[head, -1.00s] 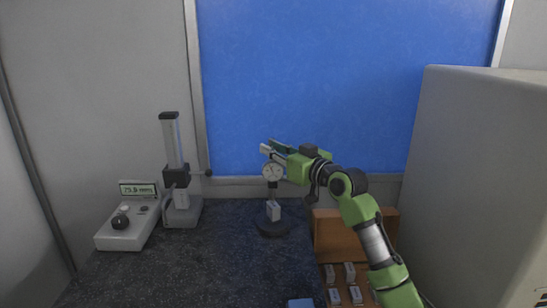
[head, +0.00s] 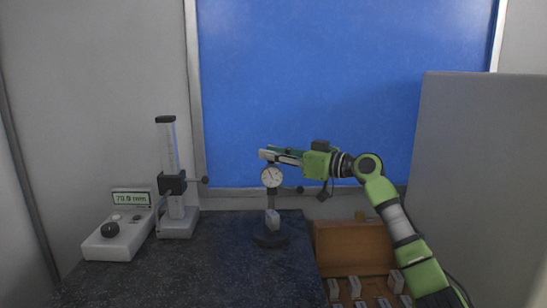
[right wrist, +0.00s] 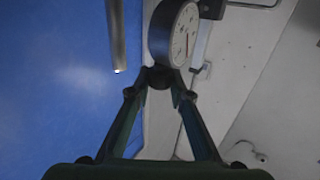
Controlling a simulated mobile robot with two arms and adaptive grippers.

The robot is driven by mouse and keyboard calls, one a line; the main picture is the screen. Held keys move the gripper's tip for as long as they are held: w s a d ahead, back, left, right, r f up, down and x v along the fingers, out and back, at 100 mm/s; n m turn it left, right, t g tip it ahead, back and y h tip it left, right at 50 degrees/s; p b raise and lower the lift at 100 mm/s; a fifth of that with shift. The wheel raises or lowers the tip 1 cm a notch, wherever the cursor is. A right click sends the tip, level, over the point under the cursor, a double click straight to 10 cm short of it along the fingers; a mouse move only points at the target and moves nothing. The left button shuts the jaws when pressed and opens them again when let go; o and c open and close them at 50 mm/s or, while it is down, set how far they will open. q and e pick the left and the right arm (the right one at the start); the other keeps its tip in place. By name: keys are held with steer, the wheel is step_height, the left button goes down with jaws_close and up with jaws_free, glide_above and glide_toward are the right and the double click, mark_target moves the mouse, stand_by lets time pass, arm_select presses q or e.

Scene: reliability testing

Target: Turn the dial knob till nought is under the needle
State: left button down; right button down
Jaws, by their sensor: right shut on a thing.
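The needle and numbers are too small to read. My right gripper (head: 268,155) reaches in from the right at the top of the dial. In the right wrist view its fingers (right wrist: 160,80) meet on a small dark part at the dial's rim, seemingly the dial knob, mostly hidden by the fingertips. My left gripper is out of view.
A height stand (head: 177,190) and a white readout box (head: 119,238) stand left on the dark speckled slab (head: 200,275). A wooden case (head: 352,247) with several grey blocks is at right, beside a large grey cabinet (head: 478,180). The slab's front middle is clear.

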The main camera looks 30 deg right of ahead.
steer(key=c, duration=1.8)
jaws_free()
steer(key=shift+w+a+f, duration=0.1)
steer(key=shift+w+f, duration=0.05)
steer(key=shift+w, duration=0.1)
steer(key=v, duration=1.2)
